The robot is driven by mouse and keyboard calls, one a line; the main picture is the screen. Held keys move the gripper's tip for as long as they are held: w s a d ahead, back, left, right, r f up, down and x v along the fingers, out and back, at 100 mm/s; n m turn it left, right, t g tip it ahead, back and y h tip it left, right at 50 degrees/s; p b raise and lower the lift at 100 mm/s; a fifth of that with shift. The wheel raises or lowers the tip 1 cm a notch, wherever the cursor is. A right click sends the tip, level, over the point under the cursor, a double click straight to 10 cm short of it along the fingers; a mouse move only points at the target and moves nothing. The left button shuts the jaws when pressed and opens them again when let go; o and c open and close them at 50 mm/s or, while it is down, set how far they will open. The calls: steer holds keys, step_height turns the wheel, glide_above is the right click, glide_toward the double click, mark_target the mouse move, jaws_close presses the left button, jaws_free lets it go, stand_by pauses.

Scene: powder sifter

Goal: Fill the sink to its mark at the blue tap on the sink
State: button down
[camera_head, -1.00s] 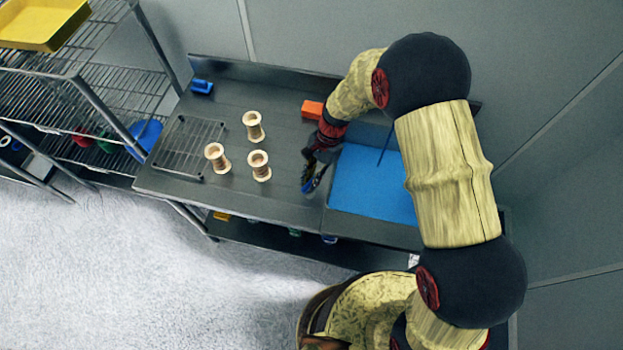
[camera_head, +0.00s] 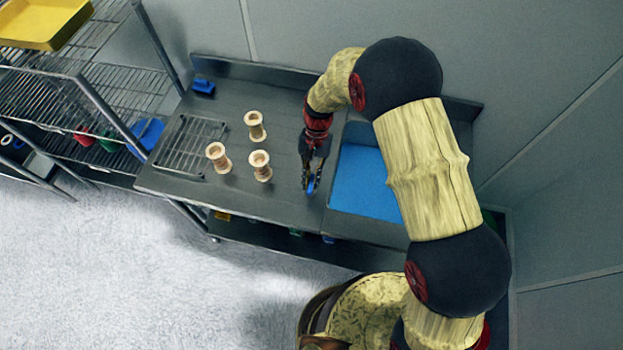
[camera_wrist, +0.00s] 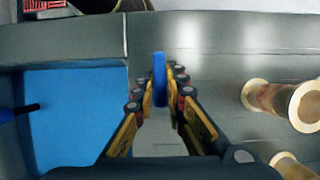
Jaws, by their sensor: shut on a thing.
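The sink (camera_head: 334,218) is set into the grey counter and has a flat blue surface (camera_head: 366,187) inside; I cannot tell whether this is water or the basin floor. It also shows at the left of the wrist view (camera_wrist: 72,70). My gripper (camera_head: 311,188) is just left of the sink, pointing toward the counter's front edge. It is shut on a thin blue piece (camera_wrist: 159,78), upright between the fingertips; I cannot tell whether this is the tap's handle. A dark rod with a blue end (camera_wrist: 18,110) reaches over the sink from the left. No mark is discernible.
Several wooden spools stand left of my gripper, the nearest (camera_head: 261,166) closest. Beyond them is a wire rack (camera_head: 187,148) and a blue object (camera_head: 203,87). Wire shelving (camera_head: 100,85) with a yellow tray (camera_head: 40,25) stands at left. A wall backs the counter.

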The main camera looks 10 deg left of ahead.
stand_by(0.3)
steer(key=c, duration=1.8)
jaws_free()
steer(key=shift+c, duration=0.2)
steer(key=shift+r, duration=0.1)
steer(key=v, duration=1.2)
